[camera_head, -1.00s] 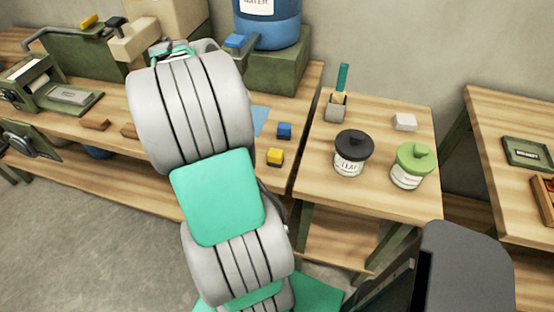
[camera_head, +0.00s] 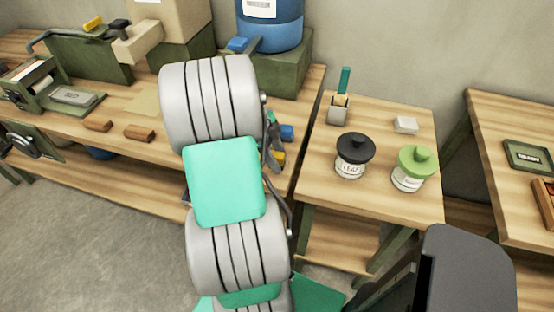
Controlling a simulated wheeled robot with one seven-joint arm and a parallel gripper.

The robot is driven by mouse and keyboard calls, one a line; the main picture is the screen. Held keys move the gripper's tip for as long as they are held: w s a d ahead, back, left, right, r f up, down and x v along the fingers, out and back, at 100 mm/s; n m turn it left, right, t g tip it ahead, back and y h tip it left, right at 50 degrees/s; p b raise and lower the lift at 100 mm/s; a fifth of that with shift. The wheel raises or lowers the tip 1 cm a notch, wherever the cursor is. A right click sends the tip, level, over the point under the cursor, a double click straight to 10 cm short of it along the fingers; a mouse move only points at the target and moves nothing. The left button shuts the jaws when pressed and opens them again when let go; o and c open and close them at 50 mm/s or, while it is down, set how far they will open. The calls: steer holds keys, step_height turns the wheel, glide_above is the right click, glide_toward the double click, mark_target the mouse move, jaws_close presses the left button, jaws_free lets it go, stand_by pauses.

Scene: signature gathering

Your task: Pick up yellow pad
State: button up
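A small yellow block (camera_head: 279,158), which looks like the yellow pad, sits near the right end of the long wooden bench. It is partly hidden behind my gripper (camera_head: 273,150). My gripper shows at the right edge of my arm, right beside the yellow block in the picture. Most of my gripper is hidden by my arm, and I cannot tell whether its fingers touch the block or how far apart they are. A blue block (camera_head: 287,132) sits just behind the yellow one.
A side table (camera_head: 320,175) to the right holds a black-lidded jar (camera_head: 351,168), a green-lidded jar (camera_head: 411,180), a small holder (camera_head: 338,108) and a white block (camera_head: 405,125). A blue barrel (camera_head: 275,30) stands behind on a green stand. Brown blocks (camera_head: 139,133) lie on the bench's left.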

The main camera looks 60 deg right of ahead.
mark_target(280, 154)
jaws_close()
steer(key=shift+r, duration=0.1)
stand_by(0.4)
steer(key=shift+r, duration=0.3)
step_height(280, 154, up, 2)
steer(key=shift+r+b, duration=0.25)
steer(key=shift+b, duration=0.15)
steer(key=s+a+r, duration=0.2)
steer(key=a+r, duration=0.7)
steer(key=a, duration=0.5)
steer(key=shift+r, duration=0.4)
